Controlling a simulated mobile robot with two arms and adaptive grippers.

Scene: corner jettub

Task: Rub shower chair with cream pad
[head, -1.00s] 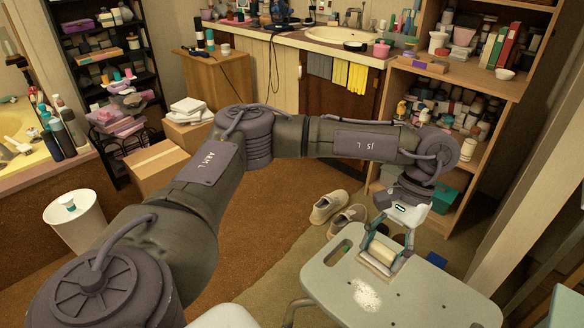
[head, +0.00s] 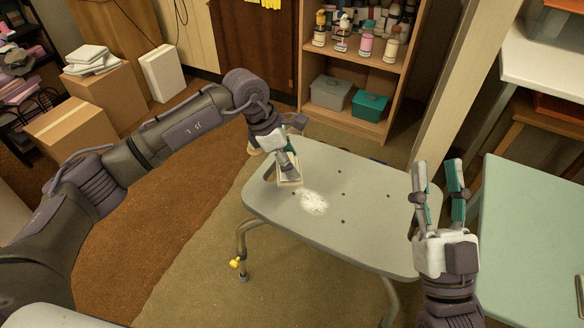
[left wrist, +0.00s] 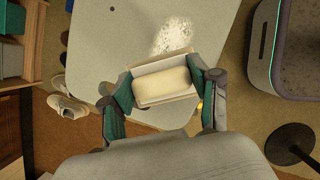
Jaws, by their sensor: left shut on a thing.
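The shower chair (head: 360,221) has a pale grey seat with small dark holes and metal legs, and a white powdery patch (head: 313,202) lies on its left part. My left gripper (head: 289,176) is shut on the cream pad (left wrist: 162,86), a cream block with a pale backing. In the head view the gripper hides most of the pad, over the seat just up and left of the patch. I cannot tell whether the pad touches the seat. My right gripper (head: 440,190) is open and empty, pointing up by the seat's right end.
A wooden shelf (head: 350,104) with bottles and two bins stands behind the chair. A pale green table (head: 530,240) is at the right. Cardboard boxes (head: 70,130) are at the far left. Brown carpet left of the chair is clear.

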